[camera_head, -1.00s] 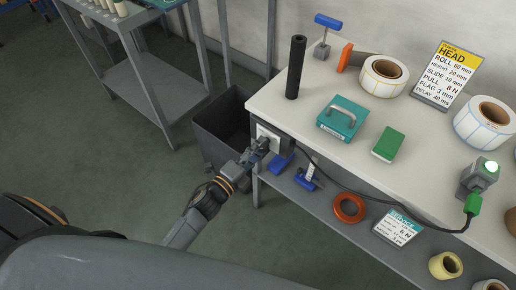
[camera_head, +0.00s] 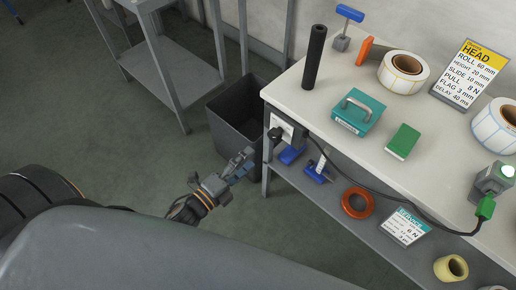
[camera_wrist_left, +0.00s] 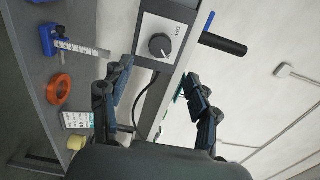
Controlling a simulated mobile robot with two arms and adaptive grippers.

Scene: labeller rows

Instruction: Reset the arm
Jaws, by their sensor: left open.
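My left gripper (camera_head: 238,168) is open and empty, beside the table's left end, apart from the control box. In the left wrist view its two dark fingers (camera_wrist_left: 157,82) stand wide apart with nothing between them. The control box has a white plate (camera_head: 288,126) and a black round knob (camera_head: 276,135). In the left wrist view the knob (camera_wrist_left: 160,45) faces me on its plate (camera_wrist_left: 172,28), beyond the fingertips. My right gripper is not in view.
The white table (camera_head: 340,78) holds a black cylinder (camera_head: 314,57), a teal block (camera_head: 352,112), a green block (camera_head: 402,141) and label rolls. A lower shelf (camera_head: 330,196) holds an orange ring (camera_head: 357,204). A dark bin (camera_head: 222,134) stands left of the table. Floor below my gripper is clear.

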